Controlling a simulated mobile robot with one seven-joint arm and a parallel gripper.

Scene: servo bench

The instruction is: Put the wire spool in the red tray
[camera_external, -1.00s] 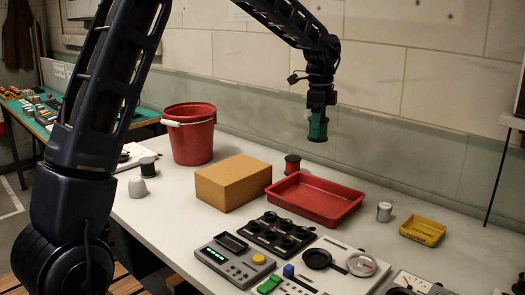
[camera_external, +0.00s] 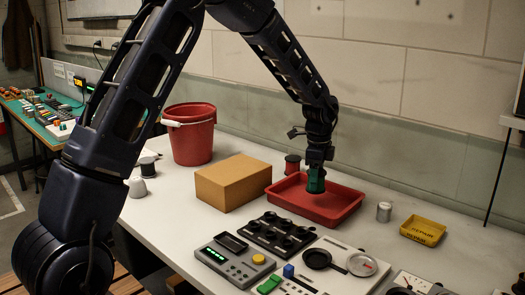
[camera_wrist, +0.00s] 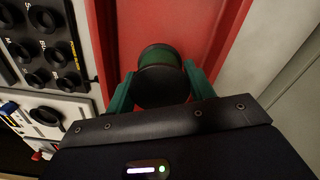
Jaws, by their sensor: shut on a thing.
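The wire spool, with green winding and dark end discs (camera_wrist: 161,57), is held between the teal fingers of my gripper (camera_wrist: 162,90) in the wrist view. In the external view my gripper (camera_external: 316,172) points down with the green spool (camera_external: 315,186) at its tip. The red tray (camera_external: 335,214) lies on the bench, and the spool is low over or inside its back part. I cannot tell whether the spool touches the tray floor. The red tray (camera_wrist: 215,30) fills the area behind the spool in the wrist view.
A red-wound spool (camera_external: 292,164) stands behind the tray's left corner. A cardboard-coloured box (camera_external: 232,184) is left of the tray, and a red bucket (camera_external: 190,135) farther left. A black knob panel (camera_external: 277,232) lies in front. A metal can (camera_external: 384,212) and yellow bin (camera_external: 422,231) are right.

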